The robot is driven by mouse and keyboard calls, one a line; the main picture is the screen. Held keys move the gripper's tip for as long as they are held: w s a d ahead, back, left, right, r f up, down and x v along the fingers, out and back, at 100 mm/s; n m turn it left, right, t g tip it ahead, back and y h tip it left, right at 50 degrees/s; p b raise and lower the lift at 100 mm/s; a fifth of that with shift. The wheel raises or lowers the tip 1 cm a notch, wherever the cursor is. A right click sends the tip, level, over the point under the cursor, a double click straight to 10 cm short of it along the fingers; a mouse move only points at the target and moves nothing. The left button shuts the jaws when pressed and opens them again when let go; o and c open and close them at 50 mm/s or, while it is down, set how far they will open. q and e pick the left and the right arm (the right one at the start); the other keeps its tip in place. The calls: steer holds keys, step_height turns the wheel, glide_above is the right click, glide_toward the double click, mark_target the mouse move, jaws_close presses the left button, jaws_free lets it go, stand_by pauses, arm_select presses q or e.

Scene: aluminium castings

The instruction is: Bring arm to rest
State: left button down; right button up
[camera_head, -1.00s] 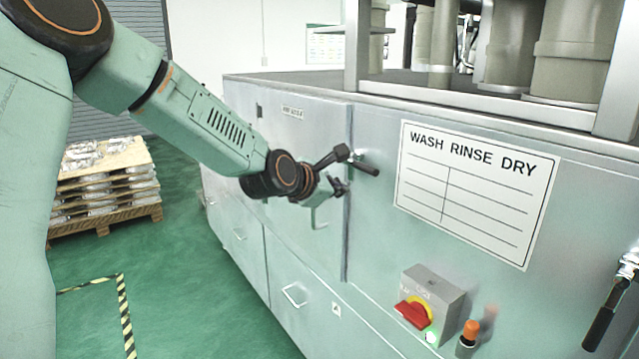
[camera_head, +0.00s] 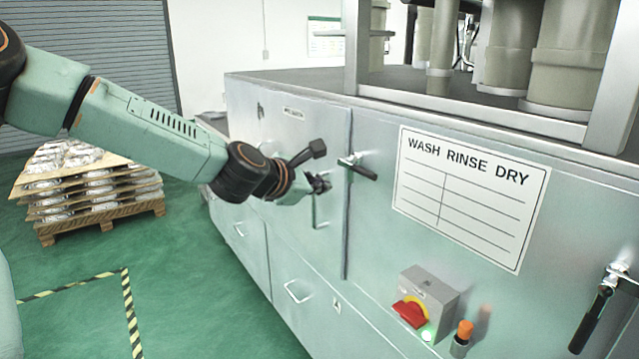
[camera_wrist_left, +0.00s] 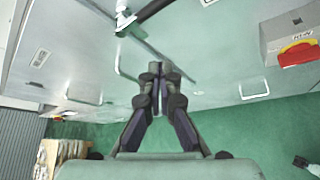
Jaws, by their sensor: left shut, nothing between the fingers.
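My left arm (camera_head: 150,125) comes in from the left in the head view, bent at the wrist. My left gripper (camera_head: 322,184) is shut and empty in front of the grey machine cabinet (camera_head: 300,140), a little left of and below a black door handle (camera_head: 358,168). In the left wrist view the two dark fingers (camera_wrist_left: 160,75) meet at their tips, with nothing between them. The cabinet front fills much of that view, and the black handle shows above the fingertips. My right gripper is not in view.
A red rotary switch on a grey box (camera_head: 412,312) sticks out from the cabinet. Another black handle (camera_head: 596,318) is at the far right. A pallet stacked with castings (camera_head: 85,190) stands on the green floor at left. Open floor (camera_head: 185,260) lies before the cabinet.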

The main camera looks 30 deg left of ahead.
arm_select(q)
steer(key=shift+w+a+f, duration=0.15)
steer(key=shift+a, duration=0.05)
steer(key=s+d+f+m+g+b, duration=0.25)
steer(key=s+d+f+m, duration=0.2)
steer(key=f+m, duration=0.4)
steer(key=s+d+f+m+g+b, duration=0.1)
steer(key=s+d+f+m+b, duration=0.3)
steer(key=f, duration=0.8)
steer(key=s+d+f+m+g+b, duration=0.2)
steer(key=s+f+m, duration=0.3)
steer(key=f+m, duration=0.4)
steer(key=s+d+f+m+g+b, duration=0.2)
steer(key=s+f+g+b, duration=0.1)
steer(key=s+f, duration=1)
steer(key=s+d+f+m+g+b, duration=0.2)
steer(key=s+f+b, duration=0.4)
steer(key=s+f, duration=0.6)
steer(key=shift+s+d+f+m+g+y, duration=0.3)
steer(key=shift+s+m+g, duration=0.55)
steer(key=shift+g, duration=0.4)
steer(key=c, duration=2.1)
jaws_free()
